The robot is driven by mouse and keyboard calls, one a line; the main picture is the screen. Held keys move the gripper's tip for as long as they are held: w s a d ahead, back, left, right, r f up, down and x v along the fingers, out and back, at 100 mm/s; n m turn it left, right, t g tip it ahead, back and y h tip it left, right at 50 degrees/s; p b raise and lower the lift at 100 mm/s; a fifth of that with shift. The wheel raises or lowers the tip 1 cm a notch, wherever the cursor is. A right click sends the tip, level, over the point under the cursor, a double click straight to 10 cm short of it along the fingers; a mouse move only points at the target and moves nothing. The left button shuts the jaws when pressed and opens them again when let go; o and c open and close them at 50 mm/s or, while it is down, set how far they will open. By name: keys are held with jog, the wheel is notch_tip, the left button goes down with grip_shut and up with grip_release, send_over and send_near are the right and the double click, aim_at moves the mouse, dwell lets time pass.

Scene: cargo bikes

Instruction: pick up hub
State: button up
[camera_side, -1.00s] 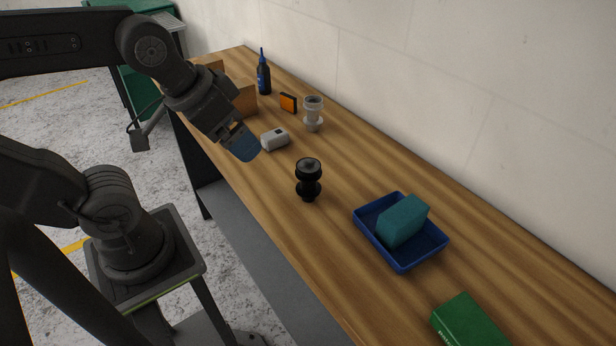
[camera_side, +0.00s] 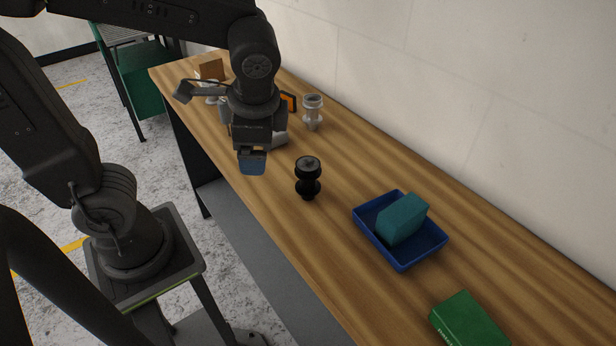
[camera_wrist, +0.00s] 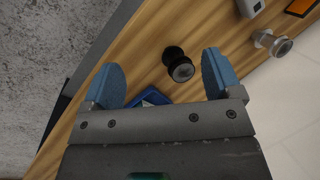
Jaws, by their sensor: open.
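A black hub (camera_side: 308,178), spool-shaped with a narrow waist, stands upright on the wooden bench in the side view. A similar silver-grey hub (camera_side: 313,110) stands farther back near the wall; the pictures do not show which one the task names. My gripper (camera_side: 252,165) is above the bench, left of the black hub and apart from it, pointing down. In the wrist view its blue fingers (camera_wrist: 162,62) are spread wide and empty. The black hub (camera_wrist: 178,66) appears between and beyond the fingertips. The silver-grey hub (camera_wrist: 272,42) is at the right there.
A blue tray (camera_side: 405,267) holding a teal block (camera_side: 403,219) sits right of the black hub. A green box (camera_side: 468,322) is nearer. A light grey device (camera_side: 281,139) is partly hidden behind my gripper. An orange-faced item (camera_side: 289,102) and a cardboard box (camera_side: 211,69) are farther back.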

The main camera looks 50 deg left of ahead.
aim_at(313, 172)
jog(key=w+d+f+m+t+y, duration=0.1)
jog(key=w+d+f+m+y, duration=0.1)
jog(key=d+f+m+y, duration=0.1)
jog(key=w+d+f+m+t+y, duration=0.1)
jog(key=w+d+f+m+y, duration=0.2)
jog(key=d+m+y, duration=0.3)
jog(key=w+d+f+m+t+y, duration=0.1)
jog(key=w+d+f+m+y, duration=0.1)
jog(key=d+f+m+y, duration=0.2)
jog(key=shift+w+d+f+m+y, duration=0.25)
jog(key=shift+w+f+m+y, duration=0.15)
jog(key=shift+f+y, duration=0.1)
jog(key=x, duration=0.8)
jog(key=shift+w+a+r, duration=0.1)
jog(key=shift+r+x, duration=0.15)
jog(key=shift+x, duration=1.2)
jog(key=shift+r+x, duration=0.1)
jog(key=shift+x, duration=1.25)
jog(key=c, duration=1.1)
